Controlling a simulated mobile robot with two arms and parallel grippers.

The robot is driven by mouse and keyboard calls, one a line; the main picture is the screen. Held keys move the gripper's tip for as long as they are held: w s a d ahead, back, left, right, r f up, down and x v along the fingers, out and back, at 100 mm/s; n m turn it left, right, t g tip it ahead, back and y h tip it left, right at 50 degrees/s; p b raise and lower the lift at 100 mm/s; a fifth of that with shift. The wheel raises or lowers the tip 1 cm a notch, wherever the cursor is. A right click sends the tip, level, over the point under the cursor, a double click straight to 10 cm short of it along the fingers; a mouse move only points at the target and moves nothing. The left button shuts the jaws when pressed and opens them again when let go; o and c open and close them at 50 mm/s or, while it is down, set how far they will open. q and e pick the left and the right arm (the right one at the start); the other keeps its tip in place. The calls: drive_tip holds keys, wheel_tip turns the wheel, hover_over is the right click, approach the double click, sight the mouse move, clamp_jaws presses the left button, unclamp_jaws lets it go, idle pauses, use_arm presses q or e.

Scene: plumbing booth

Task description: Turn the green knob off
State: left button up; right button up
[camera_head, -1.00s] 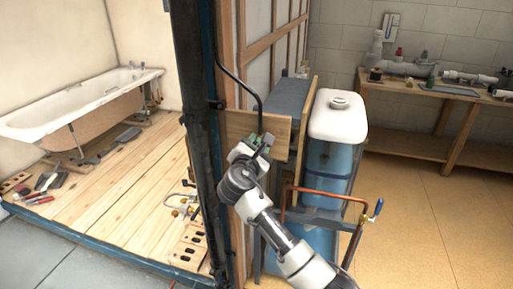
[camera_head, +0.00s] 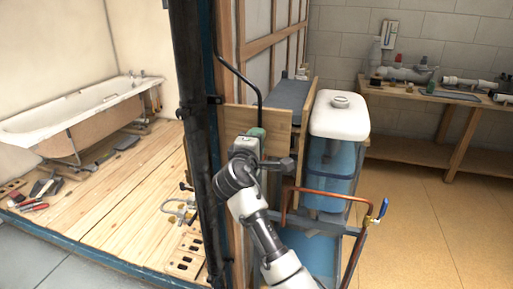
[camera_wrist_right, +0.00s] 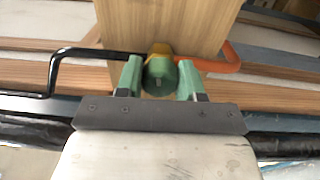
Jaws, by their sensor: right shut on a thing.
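The green knob (camera_wrist_right: 160,76) sits on a brass valve body (camera_wrist_right: 160,48) on a wooden board (camera_wrist_right: 172,22) in the right wrist view. My right gripper (camera_wrist_right: 160,82) has its two green fingers on either side of the knob and is shut on it. In the head view the right gripper (camera_head: 250,143) is in front of the wooden board (camera_head: 276,132), and a bit of green shows at its tip. The knob is mostly hidden there by my gripper. My left gripper is not in view.
A black pipe (camera_wrist_right: 68,58) and an orange-copper pipe (camera_wrist_right: 232,58) meet the valve from both sides. A dark post (camera_head: 196,120) stands close left of my arm. A blue tank with a white lid (camera_head: 340,115) and a copper pipe with a blue-handled valve (camera_head: 383,208) stand to the right.

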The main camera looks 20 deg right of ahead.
drive_tip(key=shift+f+m+b, duration=0.15)
drive_tip(key=shift+m+b, duration=0.35)
drive_tip(key=shift+m, duration=0.4)
drive_tip(key=o, duration=0.9)
